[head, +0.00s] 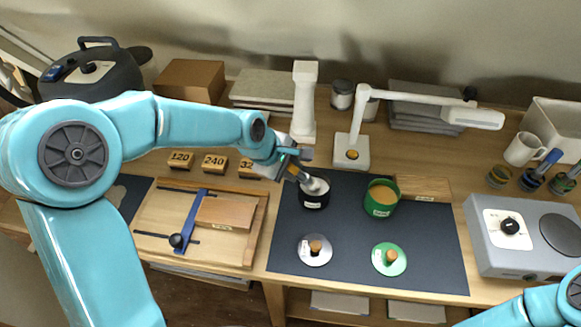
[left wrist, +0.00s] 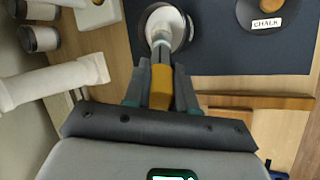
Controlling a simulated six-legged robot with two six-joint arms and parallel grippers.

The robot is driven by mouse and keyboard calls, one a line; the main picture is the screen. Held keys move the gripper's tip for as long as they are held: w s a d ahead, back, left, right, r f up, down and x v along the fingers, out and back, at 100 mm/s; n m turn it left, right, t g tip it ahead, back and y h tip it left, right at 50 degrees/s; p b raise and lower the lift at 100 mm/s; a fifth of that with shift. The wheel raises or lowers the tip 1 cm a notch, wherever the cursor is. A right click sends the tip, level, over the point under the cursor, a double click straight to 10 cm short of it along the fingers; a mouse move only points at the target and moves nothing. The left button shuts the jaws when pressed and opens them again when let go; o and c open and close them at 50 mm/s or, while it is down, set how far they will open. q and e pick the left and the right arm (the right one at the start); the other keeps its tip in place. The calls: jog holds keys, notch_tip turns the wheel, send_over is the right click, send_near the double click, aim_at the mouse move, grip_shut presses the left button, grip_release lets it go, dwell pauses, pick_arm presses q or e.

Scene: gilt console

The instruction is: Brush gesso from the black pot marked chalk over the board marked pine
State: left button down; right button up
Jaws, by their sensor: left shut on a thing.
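My left gripper (head: 287,158) is shut on a brush (head: 312,184) with an orange-yellow handle. In the left wrist view the brush (left wrist: 161,45) sits between the fingers (left wrist: 160,80), its pale head pointing away. The head is at the mouth of the black pot (head: 314,200), also in the left wrist view (left wrist: 186,40); how deep it reaches is unclear. The label CHALK shows on a nearby lid (left wrist: 262,14). A brown board (head: 226,212) lies on a wooden tray with a blue bar; its label is too small to read. My right gripper is out of view.
A green pot (head: 382,198) with tan contents stands right of the black pot, another labelled board (head: 425,189) behind it. Two lids, silver (head: 315,251) and green (head: 389,259), lie in front on the dark mat (head: 440,250). A lamp (head: 352,150) and hotplate (head: 500,265) stand nearby.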

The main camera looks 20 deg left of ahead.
pick_arm(q)
jog(key=shift+r+p, duration=2.8)
jog(key=shift+r, duration=0.75)
jog(key=shift+f, duration=0.1)
